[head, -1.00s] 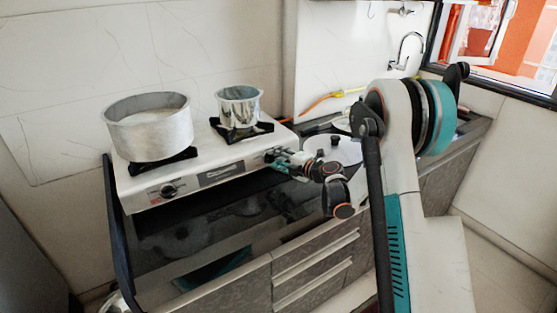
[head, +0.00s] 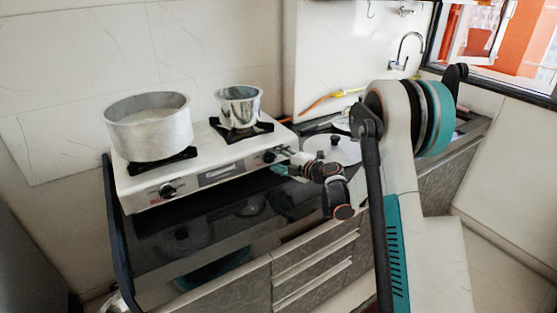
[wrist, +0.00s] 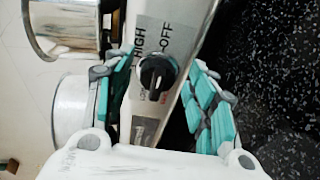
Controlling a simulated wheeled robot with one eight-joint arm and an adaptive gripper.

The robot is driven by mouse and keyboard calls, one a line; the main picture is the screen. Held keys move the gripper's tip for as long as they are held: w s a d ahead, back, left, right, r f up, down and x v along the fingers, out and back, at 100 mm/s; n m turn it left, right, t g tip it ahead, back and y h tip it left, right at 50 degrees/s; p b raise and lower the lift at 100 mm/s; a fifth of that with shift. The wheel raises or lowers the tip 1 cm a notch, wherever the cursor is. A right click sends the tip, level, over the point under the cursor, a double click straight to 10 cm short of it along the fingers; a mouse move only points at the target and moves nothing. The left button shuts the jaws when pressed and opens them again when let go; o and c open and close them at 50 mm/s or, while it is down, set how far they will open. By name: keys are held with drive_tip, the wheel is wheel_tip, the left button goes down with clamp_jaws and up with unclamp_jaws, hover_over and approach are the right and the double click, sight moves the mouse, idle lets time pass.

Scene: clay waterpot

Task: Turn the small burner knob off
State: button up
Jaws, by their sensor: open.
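The small burner knob (head: 269,157) is black and round, on the right end of the stove's front panel. The wrist view shows the knob (wrist: 157,73) close up, beside printed HIGH and OFF labels. Its raised grip runs roughly up and down in that picture, with a light mark near the lower end. My gripper (head: 287,164) is just right of and in front of the knob in the head view. In the wrist view my gripper (wrist: 163,78) is open, with teal-padded fingers on either side of the knob and gaps between. I see no contact.
The white stove (head: 222,163) carries a large pot (head: 150,135) on the left and a small shiny pot (head: 238,108) on the right. Another knob (head: 168,190) is on the panel's left. A lidded pot (head: 345,152) stands right of the stove. Dark counter runs along the front.

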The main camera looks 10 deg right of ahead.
drive_tip(key=v, duration=1.2)
